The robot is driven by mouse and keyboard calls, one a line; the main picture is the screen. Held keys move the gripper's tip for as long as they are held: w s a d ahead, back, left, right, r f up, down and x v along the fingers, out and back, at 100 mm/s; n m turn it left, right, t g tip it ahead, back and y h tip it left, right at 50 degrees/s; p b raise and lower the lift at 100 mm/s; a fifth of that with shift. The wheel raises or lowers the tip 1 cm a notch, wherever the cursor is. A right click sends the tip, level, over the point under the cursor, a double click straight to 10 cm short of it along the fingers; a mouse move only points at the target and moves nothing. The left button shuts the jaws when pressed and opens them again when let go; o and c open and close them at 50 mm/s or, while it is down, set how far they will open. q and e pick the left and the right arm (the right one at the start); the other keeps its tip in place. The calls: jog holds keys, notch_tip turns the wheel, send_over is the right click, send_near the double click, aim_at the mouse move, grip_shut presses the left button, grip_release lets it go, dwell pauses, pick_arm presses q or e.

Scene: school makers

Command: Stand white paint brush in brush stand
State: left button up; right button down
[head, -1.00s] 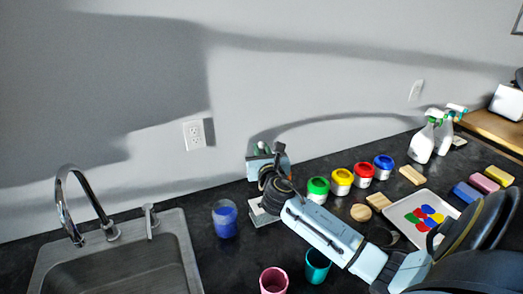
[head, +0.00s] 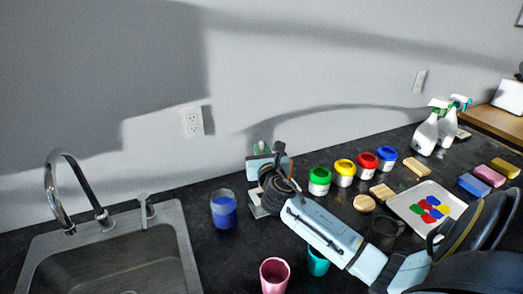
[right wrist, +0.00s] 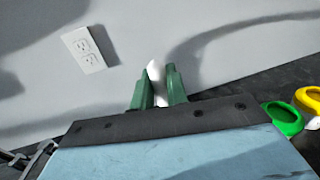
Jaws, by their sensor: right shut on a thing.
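My right gripper (head: 263,150) is near the wall, above the back of the counter, with its green fingertips pointing away from me. In the right wrist view its fingers (right wrist: 157,90) are shut on the white paint brush (right wrist: 156,72), whose pale end shows between and above them. The rest of the brush is hidden by the gripper. A pale block (head: 256,205), which may be the brush stand, sits on the counter just below the gripper and is partly hidden by my arm. My left gripper is not in view.
A jar of blue liquid (head: 223,210) stands left of the pale block, beside the sink (head: 115,255). Several paint pots, such as the green one (head: 319,182), stand to the right. A pink cup (head: 274,276) and a teal cup (head: 317,262) stand in front.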

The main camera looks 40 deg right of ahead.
jog(key=shift+f+b, duration=2.4)
jog(key=shift+f, duration=1.15)
jog(key=c, duration=1.3)
grip_release()
jog(key=p+v, duration=0.1)
jog(key=v, duration=1.2)
jog(key=shift+s+a, duration=0.15)
